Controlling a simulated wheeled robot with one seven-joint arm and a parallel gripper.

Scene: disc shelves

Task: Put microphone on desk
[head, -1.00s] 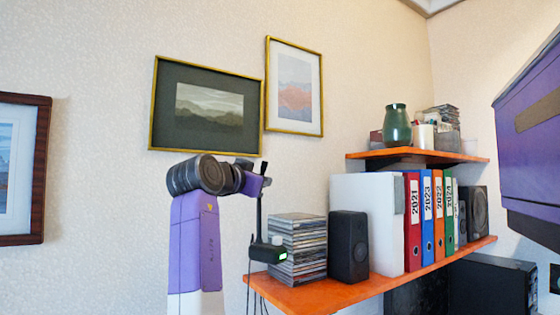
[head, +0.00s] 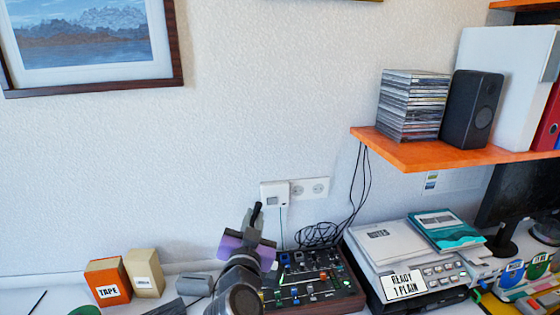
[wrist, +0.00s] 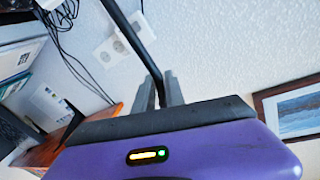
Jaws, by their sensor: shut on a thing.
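The microphone (wrist: 135,40) shows in the wrist view as a thin black stem running between the fingers. My gripper (wrist: 160,85) is shut on this stem. In the head view my gripper (head: 252,232) is above the back of the desk, left of the mixer's centre, and a dark tip of the microphone (head: 258,210) sticks up from it. The microphone's base is hidden or out of view. The white desk (head: 20,290) runs along the bottom of the head view, mostly cut off or covered.
A mixer (head: 330,290) with knobs stands just right of my wrist. A printer-like machine (head: 420,283) is right of it. An orange box (head: 107,280) and a beige box (head: 145,273) stand at left. The orange shelf (head: 430,155) juts out above at right. Cables hang against the wall.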

